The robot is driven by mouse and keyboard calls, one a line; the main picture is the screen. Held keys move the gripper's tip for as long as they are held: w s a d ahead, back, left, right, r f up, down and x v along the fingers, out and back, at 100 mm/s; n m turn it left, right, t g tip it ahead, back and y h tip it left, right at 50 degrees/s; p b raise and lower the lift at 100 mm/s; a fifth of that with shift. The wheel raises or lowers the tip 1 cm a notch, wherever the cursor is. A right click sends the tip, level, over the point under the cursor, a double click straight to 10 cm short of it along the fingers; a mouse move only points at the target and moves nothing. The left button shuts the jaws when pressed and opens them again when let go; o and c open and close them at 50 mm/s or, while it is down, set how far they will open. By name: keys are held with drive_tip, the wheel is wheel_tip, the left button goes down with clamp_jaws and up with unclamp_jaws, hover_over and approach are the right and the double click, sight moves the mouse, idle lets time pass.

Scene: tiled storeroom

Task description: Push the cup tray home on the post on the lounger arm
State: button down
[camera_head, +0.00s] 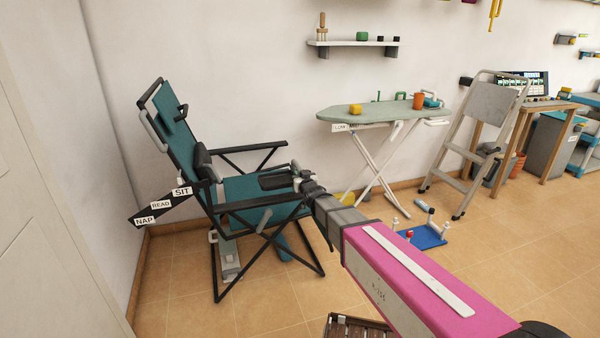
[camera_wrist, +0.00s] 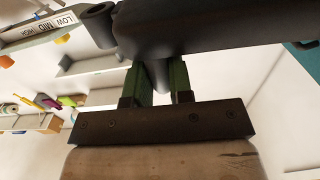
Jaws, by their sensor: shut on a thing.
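The lounger (camera_head: 243,188) has teal fabric and a dark folding frame, and stands at the left of the head view. Its near arm (camera_head: 262,202) runs toward my gripper (camera_head: 298,182). The dark cup tray (camera_head: 277,182) appears just above the seat side of that arm. In the wrist view the dark body that I take for the cup tray (camera_wrist: 190,32) fills the top, with a ring-like end (camera_wrist: 98,10) at its left. My gripper (camera_wrist: 162,85) is shut on a dark part beneath it, between green fingers. The post cannot be made out, nor whether the tray touches it.
A blue tray (camera_head: 422,237) and a dark slatted crate (camera_head: 355,326) are on the floor. A wall shelf (camera_head: 352,43) hangs above.

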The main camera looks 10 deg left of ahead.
drive_tip(key=shift+f, duration=1.3)
drive_tip(key=shift+f, duration=2.05)
idle(0.4)
drive_tip(key=c, duration=0.9)
unclamp_jaws()
drive_tip(key=shift+c, duration=0.2)
drive_tip(key=v, duration=1.1)
drive_tip(key=shift+w, duration=0.1)
